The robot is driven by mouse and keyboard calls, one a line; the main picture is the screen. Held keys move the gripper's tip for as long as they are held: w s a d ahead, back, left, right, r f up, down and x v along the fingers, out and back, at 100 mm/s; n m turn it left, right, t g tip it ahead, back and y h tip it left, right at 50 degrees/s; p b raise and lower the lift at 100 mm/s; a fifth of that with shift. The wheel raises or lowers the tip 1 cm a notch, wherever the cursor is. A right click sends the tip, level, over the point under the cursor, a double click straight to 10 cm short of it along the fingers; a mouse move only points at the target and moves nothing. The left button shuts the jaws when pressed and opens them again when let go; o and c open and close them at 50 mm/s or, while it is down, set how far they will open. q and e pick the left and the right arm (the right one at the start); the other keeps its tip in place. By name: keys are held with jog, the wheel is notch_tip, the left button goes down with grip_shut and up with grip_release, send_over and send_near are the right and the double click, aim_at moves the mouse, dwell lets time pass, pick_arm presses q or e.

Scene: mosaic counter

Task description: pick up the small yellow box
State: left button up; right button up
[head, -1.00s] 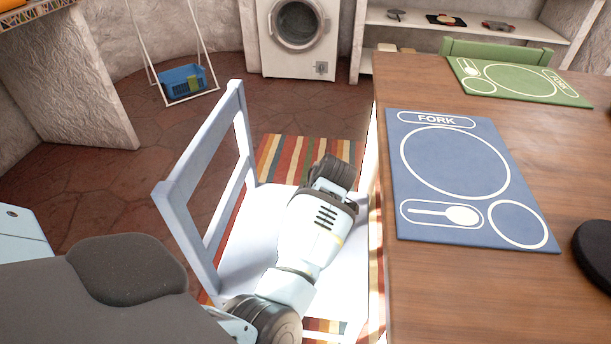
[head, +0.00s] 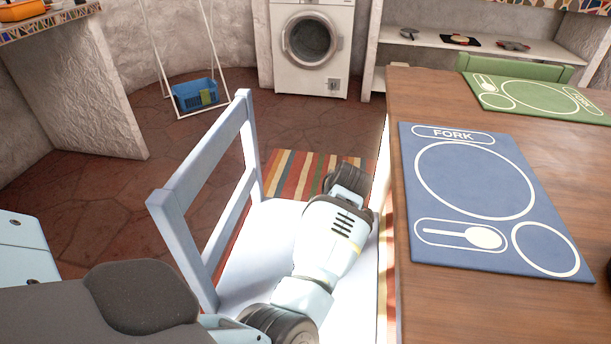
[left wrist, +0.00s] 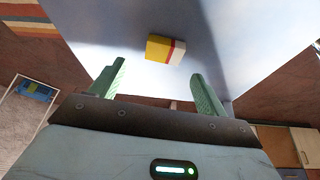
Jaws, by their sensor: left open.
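The small yellow box (left wrist: 165,49), with a red stripe and a white end, shows in the left wrist view on a pale surface that looks like the chair seat (left wrist: 225,65). My left gripper (left wrist: 158,72) has its two green fingers spread apart and empty. The box is beyond the fingertips, roughly between them in the picture and apart from both. In the head view my left arm reaches over the pale blue chair (head: 250,250); the box and the gripper fingers do not show there. My right gripper is in neither view.
The chair back stands left of my arm. The wooden table (head: 480,300) is close on the right, with a blue placemat (head: 450,245) and a green placemat (head: 540,97). A striped rug (head: 300,172) lies beyond the chair. A blue basket (head: 192,96) and a washing machine (head: 310,75) stand behind.

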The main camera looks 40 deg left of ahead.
pick_arm(q)
jog(key=b+x, duration=0.1)
jog(key=x, duration=0.3)
jog(key=shift+s+d, duration=0.2)
jog(key=shift+a+f+b, duration=0.2)
jog(key=shift+f+b, duration=0.15)
jog(key=shift+f, duration=0.15)
jog(key=shift+r, duration=0.1)
jog(key=shift+c, duration=1)
jog(key=c, duration=0.8)
jog(key=shift+r, duration=0.15)
